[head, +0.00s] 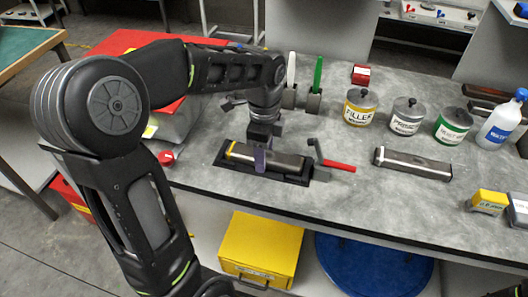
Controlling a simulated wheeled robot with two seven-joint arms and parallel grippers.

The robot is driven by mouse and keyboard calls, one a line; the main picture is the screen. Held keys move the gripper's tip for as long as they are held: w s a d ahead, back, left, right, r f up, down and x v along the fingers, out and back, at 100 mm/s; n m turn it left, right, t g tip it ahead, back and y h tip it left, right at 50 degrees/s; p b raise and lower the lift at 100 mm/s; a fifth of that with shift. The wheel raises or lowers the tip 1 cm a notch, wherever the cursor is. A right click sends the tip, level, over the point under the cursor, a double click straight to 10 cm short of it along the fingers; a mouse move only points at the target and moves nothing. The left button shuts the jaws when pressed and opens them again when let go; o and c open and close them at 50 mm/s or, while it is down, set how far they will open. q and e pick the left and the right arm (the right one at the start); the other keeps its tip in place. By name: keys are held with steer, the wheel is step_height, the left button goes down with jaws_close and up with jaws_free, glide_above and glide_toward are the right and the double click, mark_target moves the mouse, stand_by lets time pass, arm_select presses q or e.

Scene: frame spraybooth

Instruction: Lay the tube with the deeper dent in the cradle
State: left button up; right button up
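A dark metal tube with a yellow band at its left end (286,159) lies in or just over the black cradle (226,163) near the bench's front edge. My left gripper (262,150) points down over this tube, with one purplish finger in front of its near side. The far finger is hidden, so I cannot tell whether it grips the tube. A second dark metal tube (412,164) lies on the bench to the right, apart from the cradle. Dents are too small to compare. My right gripper is out of view.
A red-handled clamp (338,166) stands at the cradle's right end. Behind are a filler can (359,107), other cans, a spray bottle (502,121) and holders with a white and a green tool (317,75).

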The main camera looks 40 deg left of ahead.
arm_select(q)
steer(key=o, duration=0.3)
steer(key=shift+o, duration=0.2)
steer(key=shift+r, duration=0.2)
step_height(320, 180, up, 12)
steer(key=p, duration=0.1)
stand_by(1.7)
